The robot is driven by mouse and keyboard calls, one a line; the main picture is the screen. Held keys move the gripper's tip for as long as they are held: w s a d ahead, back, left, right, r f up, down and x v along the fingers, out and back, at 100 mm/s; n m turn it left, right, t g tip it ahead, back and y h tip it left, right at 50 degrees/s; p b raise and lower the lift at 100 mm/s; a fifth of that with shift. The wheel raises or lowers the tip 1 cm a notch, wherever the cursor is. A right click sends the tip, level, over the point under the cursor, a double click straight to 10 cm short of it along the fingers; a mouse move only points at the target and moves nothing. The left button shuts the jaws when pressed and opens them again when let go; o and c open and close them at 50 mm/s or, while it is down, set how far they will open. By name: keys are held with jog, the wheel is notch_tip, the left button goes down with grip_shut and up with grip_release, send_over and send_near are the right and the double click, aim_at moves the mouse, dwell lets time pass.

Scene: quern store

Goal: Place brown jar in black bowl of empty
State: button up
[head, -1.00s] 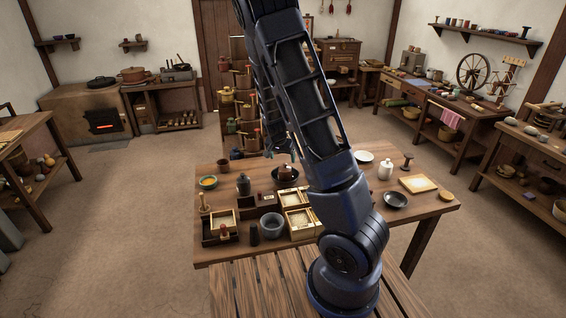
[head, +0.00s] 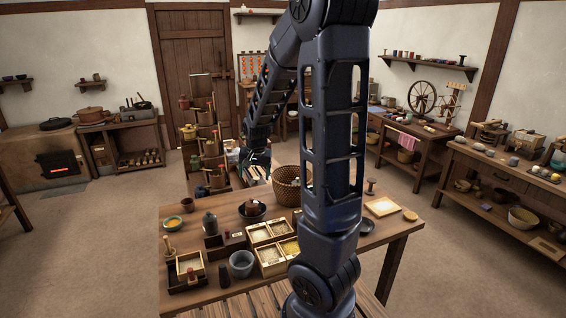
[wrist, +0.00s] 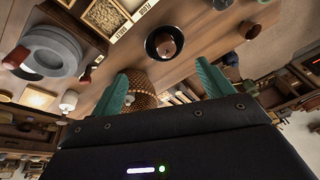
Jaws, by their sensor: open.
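The brown jar (head: 252,204) sits inside a black bowl (head: 246,216) near the far edge of the table. In the wrist view the jar (wrist: 167,44) shows within the dark rim of that bowl (wrist: 150,46). A second dark dish (head: 367,226) stands to the right, partly hidden behind my arm. My gripper (head: 258,160) is raised beyond the far side of the table, apart from jar and bowl. In the wrist view its teal fingers (wrist: 162,70) are spread, with nothing held between them.
A wicker basket (head: 286,188) stands behind the bowl. Wooden boxes (head: 270,259), a grey pot (head: 241,264) and a dark bottle (head: 210,223) crowd the table's front and left. A stepped shelf (head: 206,150) stands beyond the table. Open floor lies to the left.

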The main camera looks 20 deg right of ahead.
jog(key=s+r+n, duration=0.1)
jog(key=s+r, duration=0.4)
jog(key=s, duration=0.3)
jog(key=s+d+r+n+t, duration=0.1)
jog(key=s+r+n, duration=0.1)
jog(key=s+r, duration=0.3)
jog(key=s+r+n, duration=0.2)
jog(key=s+r, duration=0.3)
jog(key=s, duration=0.6)
jog(key=shift+s+d+r, duration=0.2)
jog(key=shift+d+r, duration=0.1)
